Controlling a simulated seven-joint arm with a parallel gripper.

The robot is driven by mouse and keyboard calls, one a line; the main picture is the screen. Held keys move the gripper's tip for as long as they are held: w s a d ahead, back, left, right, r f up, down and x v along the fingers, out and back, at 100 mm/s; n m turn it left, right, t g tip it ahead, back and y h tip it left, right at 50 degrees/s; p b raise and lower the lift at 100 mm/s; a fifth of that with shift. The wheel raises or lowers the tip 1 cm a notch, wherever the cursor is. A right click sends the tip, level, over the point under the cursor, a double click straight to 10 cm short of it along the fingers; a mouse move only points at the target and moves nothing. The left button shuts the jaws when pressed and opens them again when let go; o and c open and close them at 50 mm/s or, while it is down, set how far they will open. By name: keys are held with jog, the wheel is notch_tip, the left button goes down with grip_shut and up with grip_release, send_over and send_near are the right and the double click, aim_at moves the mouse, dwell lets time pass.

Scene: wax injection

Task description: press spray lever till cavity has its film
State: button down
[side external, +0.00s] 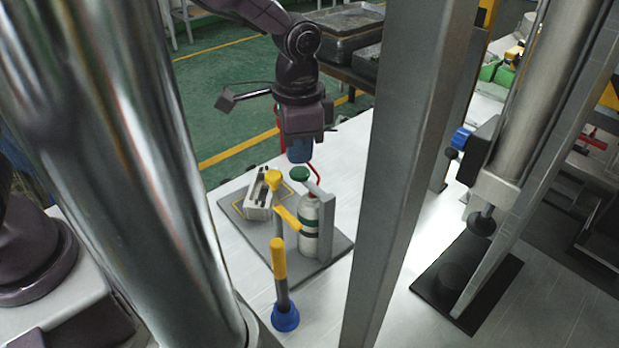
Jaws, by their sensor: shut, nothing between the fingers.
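The spray stand carries an upright white bottle (310,225) with dark bands and a green cap (299,173). A yellow lever (287,217) sticks out at the bottle's left side. A light grey mould block (259,198) with a dark cavity lies to its left; whether there is film in the cavity is too small to tell. My gripper (299,158) points down, shut and empty, just above the green cap. Its blue tips look close to the cap, but I cannot tell whether they touch. It is apart from the yellow lever.
A grey base plate (335,247) carries the spray stand and block. A yellow knob (273,179) stands beside the block. A yellow-handled tool (279,260) stands in a blue foot in front. A grey upright post and a shiny column frame the view. A press stands at right.

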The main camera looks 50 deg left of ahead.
aim_at(299, 171)
jog(key=shift+f, duration=0.1)
jog(key=shift+f, duration=1.65)
jog(key=shift+r, duration=3.3)
jog(key=shift+f, duration=1.55)
jog(key=shift+f, duration=0.1)
jog(key=shift+f, duration=1.65)
jog(key=shift+r, duration=3.3)
